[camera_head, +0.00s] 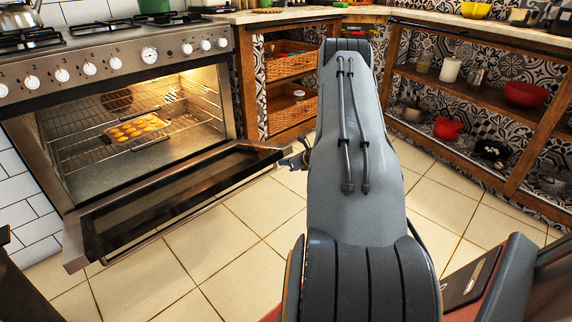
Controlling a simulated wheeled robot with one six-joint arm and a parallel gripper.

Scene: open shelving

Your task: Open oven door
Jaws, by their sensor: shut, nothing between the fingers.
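The oven (130,130) stands at the left with its lit cavity showing wire racks. Its door (170,205) is hinged down and lies wide open, out over the floor. A tray of baked goods (136,130) rests on a rack inside. My gripper (290,163) is beside the right end of the open door, partly hidden behind my grey arm. It is shut with nothing in it. I cannot tell whether it touches the door's edge.
The stove top above the oven carries a row of white knobs (89,69) and a kettle (20,14). Open wooden shelves hold wicker baskets (288,58), a red bowl (526,94) and a red pot (447,128). The tiled floor (235,270) before the oven is clear.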

